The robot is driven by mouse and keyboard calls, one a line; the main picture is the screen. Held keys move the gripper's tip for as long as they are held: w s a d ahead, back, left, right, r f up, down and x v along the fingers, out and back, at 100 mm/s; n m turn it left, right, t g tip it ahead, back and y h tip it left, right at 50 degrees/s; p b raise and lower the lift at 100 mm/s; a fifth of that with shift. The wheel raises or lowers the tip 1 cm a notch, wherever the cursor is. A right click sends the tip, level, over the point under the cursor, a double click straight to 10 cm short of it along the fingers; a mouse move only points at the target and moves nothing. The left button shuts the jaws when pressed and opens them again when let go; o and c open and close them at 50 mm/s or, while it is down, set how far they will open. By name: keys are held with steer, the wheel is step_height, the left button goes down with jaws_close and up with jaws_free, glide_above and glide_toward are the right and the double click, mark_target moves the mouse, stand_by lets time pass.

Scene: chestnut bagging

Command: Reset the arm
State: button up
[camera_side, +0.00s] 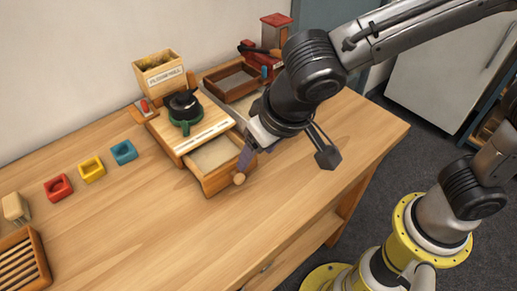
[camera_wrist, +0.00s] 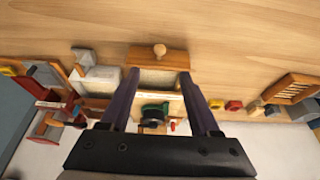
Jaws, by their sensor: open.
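My gripper (camera_wrist: 160,98) shows in the wrist view with its two dark purple fingers spread wide apart and nothing between them. In the side view my gripper is mostly hidden behind my wrist, with one purple finger showing above the knob side of an open drawer (camera_side: 216,156). The drawer has a pale inside and a round wooden knob (camera_side: 239,179). It is pulled out of a wooden box (camera_side: 185,125). In the wrist view the drawer's front (camera_wrist: 158,57) and knob (camera_wrist: 160,49) lie beyond the fingertips. I cannot tell whether a finger touches the drawer.
A black pot (camera_side: 182,103) on a green ring stands on the box. A labelled wooden bin (camera_side: 160,75) and a brown tray (camera_side: 231,78) stand behind. Red (camera_side: 58,187), yellow (camera_side: 91,168) and blue (camera_side: 124,151) blocks and a slatted rack (camera_side: 22,262) are at left. The front tabletop is clear.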

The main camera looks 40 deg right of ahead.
steer(key=d+r+m+t, duration=0.1)
steer(key=d+r+m, duration=0.25)
steer(key=d, duration=0.55)
steer(key=d+r+m+t, duration=0.15)
steer(key=d+r, duration=0.25)
steer(key=d, duration=0.5)
steer(key=s+d, duration=0.7)
steer(key=d, duration=0.1)
steer(key=s+a+f+n+g, duration=0.1)
steer(key=s+f+n, duration=0.2)
steer(key=s+n, duration=0.2)
steer(key=shift+s+f, duration=0.35)
steer(key=shift+s, duration=0.05)
